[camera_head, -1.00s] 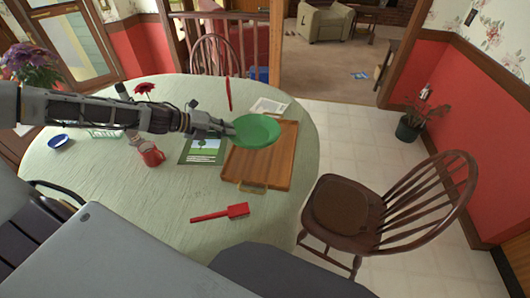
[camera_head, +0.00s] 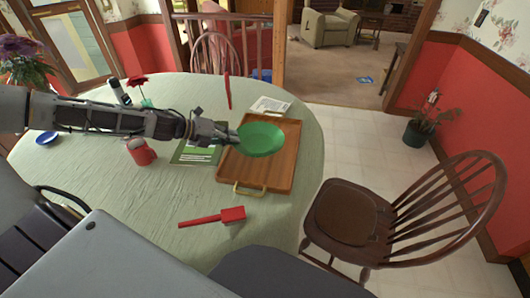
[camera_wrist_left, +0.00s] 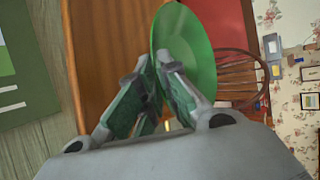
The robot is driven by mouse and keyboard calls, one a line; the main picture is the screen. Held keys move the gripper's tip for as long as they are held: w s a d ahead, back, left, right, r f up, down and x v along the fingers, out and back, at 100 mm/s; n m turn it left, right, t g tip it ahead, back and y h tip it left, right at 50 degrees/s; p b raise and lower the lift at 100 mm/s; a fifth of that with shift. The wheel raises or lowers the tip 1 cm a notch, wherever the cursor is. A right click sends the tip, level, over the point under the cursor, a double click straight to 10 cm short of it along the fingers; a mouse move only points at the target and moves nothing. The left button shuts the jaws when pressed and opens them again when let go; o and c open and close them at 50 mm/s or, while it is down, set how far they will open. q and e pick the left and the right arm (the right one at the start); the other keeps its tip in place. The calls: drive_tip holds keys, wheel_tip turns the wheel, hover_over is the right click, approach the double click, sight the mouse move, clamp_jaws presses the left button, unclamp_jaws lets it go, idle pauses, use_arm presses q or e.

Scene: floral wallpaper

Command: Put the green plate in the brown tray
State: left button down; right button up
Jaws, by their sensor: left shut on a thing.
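The green plate (camera_head: 261,139) is over the brown tray (camera_head: 274,177) in the head view. My left gripper (camera_head: 234,136) is shut on the plate's left edge. In the left wrist view the fingers (camera_wrist_left: 155,88) close on the rim of the plate (camera_wrist_left: 192,42), with the wooden tray (camera_wrist_left: 95,45) behind. The plate looks slightly tilted; I cannot tell whether it touches the tray floor. The tray lies on the table with a brass handle at its near end. My right gripper does not show.
The round table (camera_head: 150,190) has a green cloth. A red brush (camera_head: 212,217) lies in front of the tray. A red mug (camera_head: 141,152) and a green picture book (camera_head: 196,152) are left of it. A white paper (camera_head: 270,105) lies behind. A wooden chair (camera_head: 400,212) stands to the right.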

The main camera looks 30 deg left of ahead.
use_arm(q)
drive_tip(key=shift+w+f, duration=0.15)
drive_tip(key=shift+f, duration=0.25)
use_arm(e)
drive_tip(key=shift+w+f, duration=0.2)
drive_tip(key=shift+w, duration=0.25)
use_arm(q)
wheel_tip(320, 180, down, 5)
drive_tip(key=shift+f+b, duration=0.2)
drive_tip(key=shift+b, duration=0.75)
drive_tip(key=shift+f, duration=0.4)
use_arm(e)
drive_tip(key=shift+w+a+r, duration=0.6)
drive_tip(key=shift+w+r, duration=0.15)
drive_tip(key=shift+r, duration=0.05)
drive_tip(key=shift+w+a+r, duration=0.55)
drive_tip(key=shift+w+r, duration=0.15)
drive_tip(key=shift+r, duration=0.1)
use_arm(q)
drive_tip(key=shift+f, duration=0.1)
